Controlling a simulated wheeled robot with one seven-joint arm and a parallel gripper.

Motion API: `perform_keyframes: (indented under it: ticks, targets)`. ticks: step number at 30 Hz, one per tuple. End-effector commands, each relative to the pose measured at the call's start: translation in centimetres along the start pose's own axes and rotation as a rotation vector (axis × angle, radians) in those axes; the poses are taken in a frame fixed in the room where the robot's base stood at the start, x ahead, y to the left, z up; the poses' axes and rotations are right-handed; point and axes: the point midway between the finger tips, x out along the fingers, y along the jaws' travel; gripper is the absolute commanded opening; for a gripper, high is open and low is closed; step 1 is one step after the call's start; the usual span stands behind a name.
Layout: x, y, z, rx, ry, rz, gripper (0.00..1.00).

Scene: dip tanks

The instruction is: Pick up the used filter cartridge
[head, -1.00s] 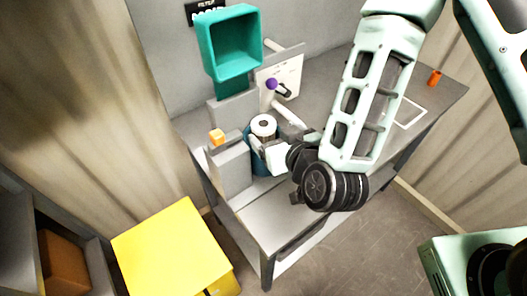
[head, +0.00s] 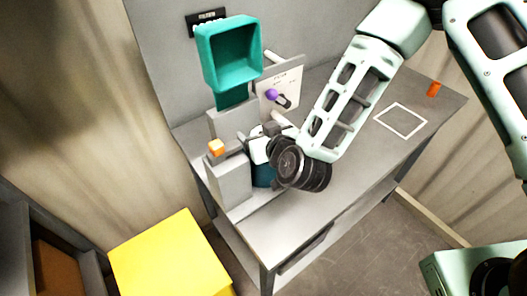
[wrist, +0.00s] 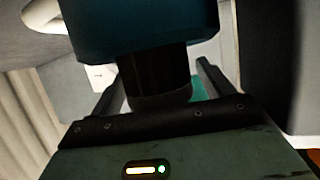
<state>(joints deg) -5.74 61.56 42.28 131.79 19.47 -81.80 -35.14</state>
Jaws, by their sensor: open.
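A dark blue round housing (head: 264,176) stands on the bench beside the grey block, partly hidden by my wrist. It seems to fill the top of the wrist view (wrist: 145,25). My gripper (head: 258,138) is at the top of the housing in the head view. In the wrist view my gripper (wrist: 160,78) is open, with one finger on each side of a black cylindrical part (wrist: 160,80). I cannot tell whether this part is the used filter cartridge or whether the fingers touch it. The white ringed top seen earlier is hidden now.
A teal open box (head: 230,55) stands above the grey block. A panel with a purple knob (head: 271,95) is behind my gripper. A yellow box (head: 170,262) is on the floor. The bench's right side is mostly clear around a white square outline (head: 401,121).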

Motion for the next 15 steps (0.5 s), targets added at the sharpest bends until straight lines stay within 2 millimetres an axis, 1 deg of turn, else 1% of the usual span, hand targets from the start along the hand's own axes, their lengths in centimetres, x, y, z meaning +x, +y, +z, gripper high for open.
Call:
perform_keyframes:
  ticks: [6, 8, 9, 11, 12, 14, 15]
  targets:
    - [0.08, 0.01, 0.02, 0.000, 0.000, 0.000, 0.80]
    - [0.07, 0.00, 0.02, 0.000, 0.000, 0.000, 0.64]
    - [0.06, 0.00, 0.02, 0.000, 0.000, 0.000, 0.53]
    - [0.06, 0.00, 0.02, 0.000, 0.000, 0.000, 0.36]
    - [0.05, 0.00, 0.02, 0.000, 0.000, 0.000, 0.25]
    - [0.05, 0.00, 0.02, 0.000, 0.000, 0.000, 0.08]
    - [0.05, -0.02, -0.05, 0.000, 0.002, 0.000, 0.07]
